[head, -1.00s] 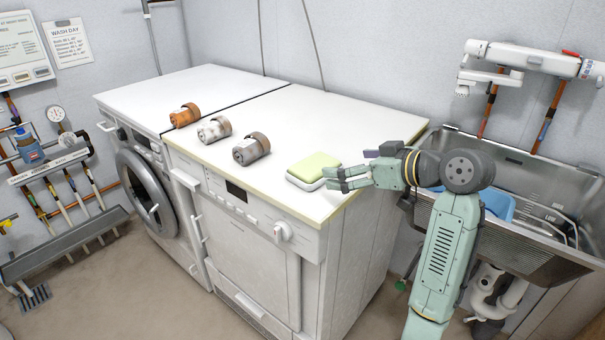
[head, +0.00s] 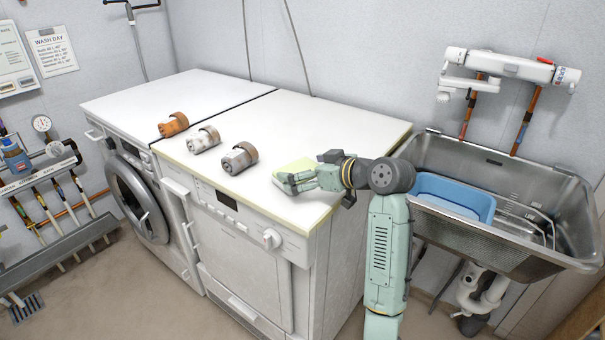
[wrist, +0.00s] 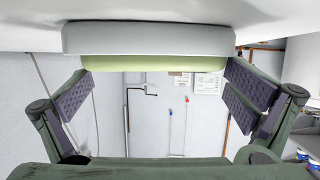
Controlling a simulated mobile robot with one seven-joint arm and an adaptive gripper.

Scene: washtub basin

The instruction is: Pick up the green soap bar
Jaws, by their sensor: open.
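The pale green soap bar (head: 294,166) lies on a whitish base (wrist: 150,40) on the white worktop, near its front right corner. The head view shows only part of it, as my gripper (head: 286,181) covers its right and near side. In the wrist view the picture is upside down, and the green bar (wrist: 152,64) spans the gap between my fingers. My gripper (wrist: 158,76) is open, with one finger at each end of the bar. I cannot tell whether the fingertips touch it or stop just short.
A steel sink (head: 560,220) with a blue tub (head: 455,193) is at the right. The worktop behind the soap is clear.

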